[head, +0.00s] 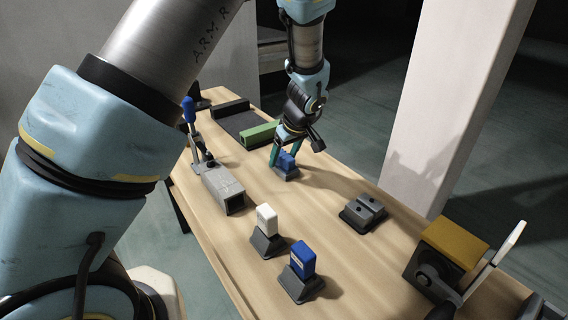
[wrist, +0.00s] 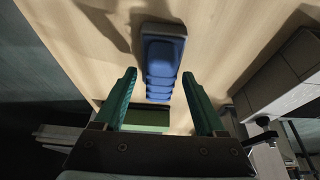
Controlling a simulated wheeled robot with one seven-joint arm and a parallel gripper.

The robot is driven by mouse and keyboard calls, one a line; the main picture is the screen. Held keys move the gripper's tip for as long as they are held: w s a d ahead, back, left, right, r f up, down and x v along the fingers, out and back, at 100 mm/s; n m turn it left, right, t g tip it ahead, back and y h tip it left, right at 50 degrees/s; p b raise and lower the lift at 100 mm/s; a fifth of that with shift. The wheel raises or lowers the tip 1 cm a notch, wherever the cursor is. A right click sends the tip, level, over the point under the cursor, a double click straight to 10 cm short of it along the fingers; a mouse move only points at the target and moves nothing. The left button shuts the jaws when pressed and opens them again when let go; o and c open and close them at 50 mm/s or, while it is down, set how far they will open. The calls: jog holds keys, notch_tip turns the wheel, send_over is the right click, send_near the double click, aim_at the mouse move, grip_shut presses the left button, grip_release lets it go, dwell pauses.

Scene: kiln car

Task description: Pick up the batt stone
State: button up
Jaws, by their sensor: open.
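No label marks the batt stone. A blue block (head: 287,160) in a dark base stands on the wooden table, directly below my gripper (head: 284,152). In the wrist view the blue block (wrist: 161,62) shows stepped sides and lies ahead of the gap between the green fingers. My gripper (wrist: 159,75) is open with nothing held; the fingertips are close to the block, but I cannot tell if they touch it. A second blue block (head: 303,259) and a white block (head: 267,219) stand in similar dark bases nearer the front.
A grey square tube with a blue-handled clamp (head: 223,188) is at left. A grey slotted block (head: 363,212) and an ochre block (head: 455,243) are at right. The table middle is clear.

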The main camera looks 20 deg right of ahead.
grip_shut()
dwell(0.4)
